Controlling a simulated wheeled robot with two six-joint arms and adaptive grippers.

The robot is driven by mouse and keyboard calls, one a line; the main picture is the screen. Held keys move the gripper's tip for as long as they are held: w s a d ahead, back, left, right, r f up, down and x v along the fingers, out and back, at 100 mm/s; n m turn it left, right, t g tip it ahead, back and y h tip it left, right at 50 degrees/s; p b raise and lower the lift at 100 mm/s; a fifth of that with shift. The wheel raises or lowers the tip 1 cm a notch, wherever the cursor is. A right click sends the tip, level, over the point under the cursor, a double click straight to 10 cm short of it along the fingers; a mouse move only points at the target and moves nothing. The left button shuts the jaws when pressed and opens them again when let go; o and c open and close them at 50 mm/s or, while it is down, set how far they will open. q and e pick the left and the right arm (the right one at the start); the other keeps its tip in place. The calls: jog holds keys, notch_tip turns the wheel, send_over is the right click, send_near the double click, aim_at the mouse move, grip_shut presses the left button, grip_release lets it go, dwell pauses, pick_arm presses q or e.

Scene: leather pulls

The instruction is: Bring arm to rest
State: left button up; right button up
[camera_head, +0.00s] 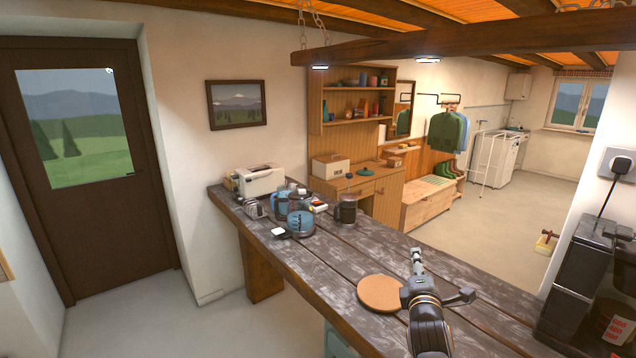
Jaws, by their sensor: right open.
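My right arm comes in from the bottom edge, right of centre. Its gripper (442,275) is over the wooden counter (330,268) with its fingers spread wide, and it holds nothing. One finger points toward the far side and the other toward the right. A round brown board (381,294) lies on the counter just left of the gripper. I cannot tell how high the gripper is above the counter. My left gripper is out of view.
At the counter's far left end stand a white toaster (261,180), a blue kettle (281,205) and a dark jar-like vessel (346,210), with small items around them. A black coffee machine (577,270) stands at the right. The counter's middle is clear.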

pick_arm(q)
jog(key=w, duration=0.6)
pick_arm(e)
jog(key=s+d+f+m+g, duration=0.3)
jog(key=s+f+m+g, duration=0.35)
jog(key=f, duration=0.65)
jog(key=s+a+f+m+g+y, duration=0.25)
jog(key=s+f+m, duration=0.3)
jog(key=s, duration=0.85)
jog(key=s+a+f+m+g+y, duration=0.1)
jog(key=s+f+m+g, duration=0.4)
jog(key=s, duration=0.9)
notch_tip(320, 180, down, 30)
jog(key=d+m+b, duration=0.1)
jog(key=d+b, duration=0.2)
jog(key=b, duration=0.2)
pick_arm(q)
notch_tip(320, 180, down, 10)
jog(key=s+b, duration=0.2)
jog(key=b, duration=0.3)
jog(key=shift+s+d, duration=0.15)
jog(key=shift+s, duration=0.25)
pick_arm(e)
jog(key=s+d+f+g, duration=0.1)
jog(key=s+f, duration=1.9)
jog(key=f, duration=0.3)
jog(key=shift+g, duration=0.4)
jog(key=shift+s, duration=0.1)
